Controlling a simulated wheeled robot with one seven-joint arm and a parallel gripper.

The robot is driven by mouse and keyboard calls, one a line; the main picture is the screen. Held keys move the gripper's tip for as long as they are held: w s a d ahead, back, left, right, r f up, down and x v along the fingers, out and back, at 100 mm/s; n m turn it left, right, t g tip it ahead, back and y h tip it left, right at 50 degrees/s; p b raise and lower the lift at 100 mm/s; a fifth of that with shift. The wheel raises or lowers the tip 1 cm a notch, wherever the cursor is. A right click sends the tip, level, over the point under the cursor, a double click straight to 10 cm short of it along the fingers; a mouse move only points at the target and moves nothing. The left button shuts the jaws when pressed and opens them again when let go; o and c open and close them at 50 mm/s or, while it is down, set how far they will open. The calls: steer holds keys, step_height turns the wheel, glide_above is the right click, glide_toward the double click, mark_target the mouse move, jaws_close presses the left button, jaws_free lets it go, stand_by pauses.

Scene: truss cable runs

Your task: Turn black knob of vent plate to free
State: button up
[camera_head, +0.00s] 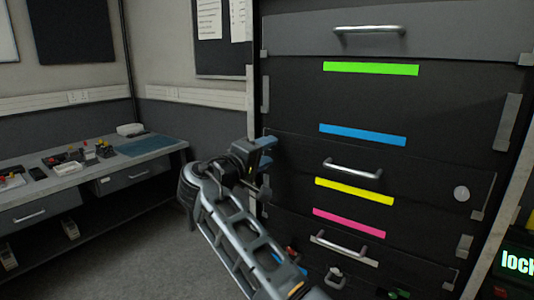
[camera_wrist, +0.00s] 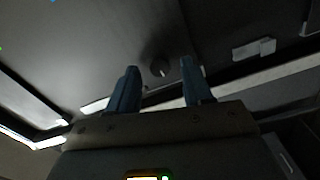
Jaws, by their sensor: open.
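A small dark round knob (camera_wrist: 160,67) shows in the wrist view on a dark flat panel (camera_wrist: 85,45), which I take to be the vent plate. My gripper (camera_wrist: 159,63) is open, with one blue-grey finger on each side of the knob in that picture. I cannot tell how far the fingertips are from the knob, and no contact is visible. The knob's pointing direction is too dark to read. In the head view my gripper (camera_head: 266,152) is at the left edge of the dark rack (camera_head: 440,110); I cannot make out the knob there.
The rack front has protruding silver handles (camera_head: 352,169) and coloured strips, including a blue one (camera_head: 362,134). A lit green sign (camera_head: 518,262) reading "lock", cut off, is at lower right. A workbench (camera_head: 70,185) with small items stands left. Open floor lies between bench and rack.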

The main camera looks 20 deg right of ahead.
steer(key=b+v, duration=0.1)
steer(key=v, duration=0.6)
steer(key=shift+f, duration=0.1)
